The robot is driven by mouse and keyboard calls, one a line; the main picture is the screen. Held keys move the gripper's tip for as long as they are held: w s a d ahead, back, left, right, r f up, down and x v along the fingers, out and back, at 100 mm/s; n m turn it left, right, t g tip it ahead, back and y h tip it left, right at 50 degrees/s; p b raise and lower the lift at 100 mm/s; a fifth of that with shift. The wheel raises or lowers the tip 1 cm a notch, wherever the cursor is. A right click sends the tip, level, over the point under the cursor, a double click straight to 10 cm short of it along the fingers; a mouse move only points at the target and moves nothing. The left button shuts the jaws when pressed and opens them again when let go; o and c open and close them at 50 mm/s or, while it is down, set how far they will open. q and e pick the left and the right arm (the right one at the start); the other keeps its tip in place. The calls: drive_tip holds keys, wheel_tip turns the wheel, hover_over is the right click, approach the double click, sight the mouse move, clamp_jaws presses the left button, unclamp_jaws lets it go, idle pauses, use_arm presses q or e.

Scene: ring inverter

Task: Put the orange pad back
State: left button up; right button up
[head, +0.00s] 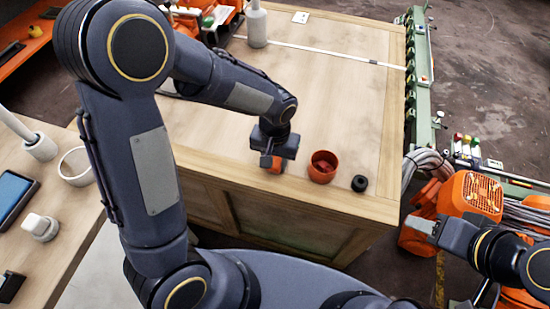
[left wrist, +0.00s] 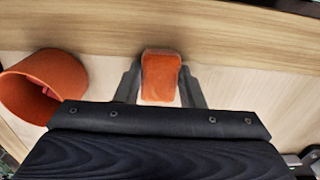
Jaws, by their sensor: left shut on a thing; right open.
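The orange pad (left wrist: 160,76) is a small block with rounded edges, held between the two fingers of my left gripper (left wrist: 160,88) in the left wrist view. In the head view my left gripper (head: 272,163) points down at the near edge of the wooden worktop, and part of the pad (head: 277,166) shows below it. I cannot tell whether the pad touches the wood. My right gripper (head: 423,227) is open at the right, away from the worktop, in front of an orange machine.
An orange cup (head: 322,178) with something red inside stands right of my left gripper; it also shows in the left wrist view (left wrist: 30,88). The wooden worktop (head: 340,90) behind is mostly clear.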

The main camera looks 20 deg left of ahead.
sight(275, 162)
use_arm(q)
drive_tip(key=o, duration=1)
drive_tip(key=shift+c, duration=0.2)
drive_tip(key=shift+r+p, duration=0.35)
drive_tip(key=shift+r, duration=0.05)
wheel_tip(275, 162, up, 12)
drive_tip(key=p, duration=0.2)
drive_tip(key=shift+f, duration=0.2)
drive_tip(key=s+a+r+n+t+h, duration=0.1)
drive_tip(key=s+a, duration=0.3)
drive_tip(key=s, duration=0.4)
drive_tip(key=s+a+r+n+t+h, duration=0.1)
drive_tip(key=s+a+r+t+h, duration=0.1)
drive_tip(key=s, duration=0.6)
drive_tip(key=a+r+t, duration=0.1)
drive_tip(key=a+t, duration=0.1)
drive_tip(key=a, duration=0.1)
drive_tip(key=shift+r+t+h, duration=0.3)
drive_tip(key=shift+r+h, duration=0.1)
drive_tip(key=shift+a, duration=0.1)
